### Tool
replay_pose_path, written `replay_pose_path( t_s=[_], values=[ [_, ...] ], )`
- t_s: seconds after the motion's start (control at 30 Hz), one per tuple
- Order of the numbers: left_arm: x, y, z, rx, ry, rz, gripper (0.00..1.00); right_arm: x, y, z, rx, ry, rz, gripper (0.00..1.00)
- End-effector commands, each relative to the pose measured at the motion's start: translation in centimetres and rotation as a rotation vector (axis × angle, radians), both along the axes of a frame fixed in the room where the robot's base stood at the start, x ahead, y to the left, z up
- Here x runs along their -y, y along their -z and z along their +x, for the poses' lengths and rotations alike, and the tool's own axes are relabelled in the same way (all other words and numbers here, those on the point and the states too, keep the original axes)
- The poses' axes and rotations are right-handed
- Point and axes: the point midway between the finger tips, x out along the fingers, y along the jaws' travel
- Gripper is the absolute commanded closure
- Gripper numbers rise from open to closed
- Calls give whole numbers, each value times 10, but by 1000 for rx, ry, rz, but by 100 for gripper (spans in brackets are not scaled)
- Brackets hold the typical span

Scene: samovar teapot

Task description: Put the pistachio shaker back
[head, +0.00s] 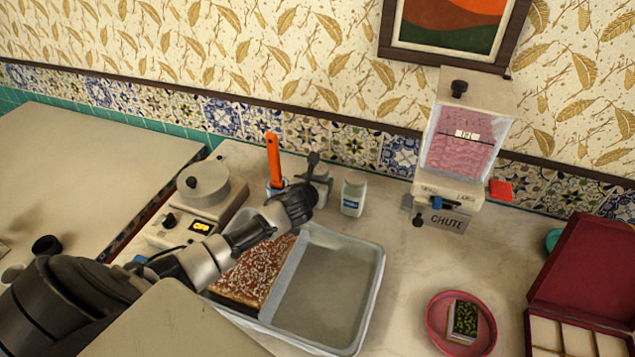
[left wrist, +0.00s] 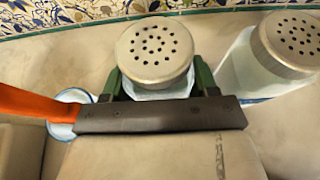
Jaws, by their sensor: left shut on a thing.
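My left gripper (head: 313,168) is at the back of the counter, shut on the pistachio shaker (head: 322,186). In the left wrist view, the shaker's round perforated metal lid (left wrist: 153,52) sits between the two green fingers (left wrist: 160,85). The shaker looks upright; its label is hidden, and I cannot tell whether its base touches the counter. A second white shaker (head: 353,194) with a metal lid and blue label stands just to its right, apart from it; it also shows in the left wrist view (left wrist: 262,65). My right gripper is not in view.
An orange-handled tool (head: 273,160) stands in a cup left of the shakers. A tray (head: 375,290) with sprinkled cake (head: 255,272) lies in front. A scale (head: 205,190), chute dispenser (head: 462,140), pink plate (head: 435,325) with a green-topped piece, and red box (head: 585,270) stand around.

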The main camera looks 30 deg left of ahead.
Motion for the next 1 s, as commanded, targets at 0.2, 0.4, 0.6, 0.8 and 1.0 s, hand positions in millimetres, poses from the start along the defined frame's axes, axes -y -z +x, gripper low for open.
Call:
replay_pose_path(
  t_s=[0.2,0.4,0.6,0.8,1.0],
  values=[
    [0,3,0,2,0,1,71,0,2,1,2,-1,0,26],
    [0,2,0,0,0,1,16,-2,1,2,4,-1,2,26],
    [0,2,0,0,0,0,16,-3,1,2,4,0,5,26],
    [2,-4,-7,1,1,1,16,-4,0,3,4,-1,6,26],
    [8,-15,-35,0,4,3,16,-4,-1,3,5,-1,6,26]
  ],
)
